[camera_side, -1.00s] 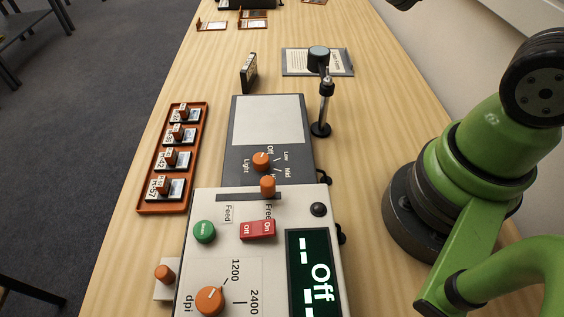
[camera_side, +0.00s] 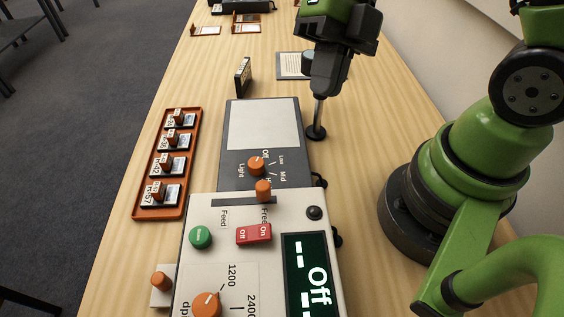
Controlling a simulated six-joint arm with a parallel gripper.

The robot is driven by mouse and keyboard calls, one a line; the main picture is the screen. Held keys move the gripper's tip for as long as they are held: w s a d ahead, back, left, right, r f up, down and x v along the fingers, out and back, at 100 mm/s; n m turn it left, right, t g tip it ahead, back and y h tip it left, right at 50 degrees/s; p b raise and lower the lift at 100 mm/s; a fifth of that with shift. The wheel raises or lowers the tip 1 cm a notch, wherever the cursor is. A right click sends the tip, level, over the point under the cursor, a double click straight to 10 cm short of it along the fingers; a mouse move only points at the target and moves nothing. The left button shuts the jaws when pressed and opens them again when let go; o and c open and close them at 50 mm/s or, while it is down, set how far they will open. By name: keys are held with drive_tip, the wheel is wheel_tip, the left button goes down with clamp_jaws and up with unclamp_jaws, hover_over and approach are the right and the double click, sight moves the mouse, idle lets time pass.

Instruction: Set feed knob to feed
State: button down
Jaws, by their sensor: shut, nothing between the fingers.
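The feed knob (camera_side: 263,190) is a small orange knob on a dark slot across the top of the white scanner box (camera_side: 205,210). It stands near the slot's right end, by the "Free" label. The "Feed" label (camera_side: 222,219) is by the left part of the slot. My gripper (camera_side: 326,92) is shut and empty, pointing down beyond the box, up and to the right of the knob and well apart from it.
The box also has a green button (camera_side: 200,237), a red On/Off switch (camera_side: 253,234), an orange dpi knob (camera_side: 206,305) and a display reading Off (camera_side: 310,275). An orange Light knob (camera_side: 256,165) sits close behind the feed knob. A red tray (camera_side: 152,205) with several pieces is left.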

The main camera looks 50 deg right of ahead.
sight(263, 188)
drive_tip(key=shift+a+f+m, duration=0.1)
drive_tip(key=shift+f+m, duration=0.15)
drive_tip(key=shift+m, duration=0.45)
drive_tip(key=x, duration=0.9)
drive_tip(key=shift+s+a+f, duration=0.15)
drive_tip(key=shift+a+f, duration=0.05)
drive_tip(key=a, duration=0.1)
drive_tip(key=w+a, duration=0.1)
drive_tip(key=a, duration=0.1)
drive_tip(key=shift+f, duration=0.2)
drive_tip(key=shift+w+a, duration=0.15)
drive_tip(key=shift+a, duration=0.35)
drive_tip(key=shift+w+a, duration=2.15)
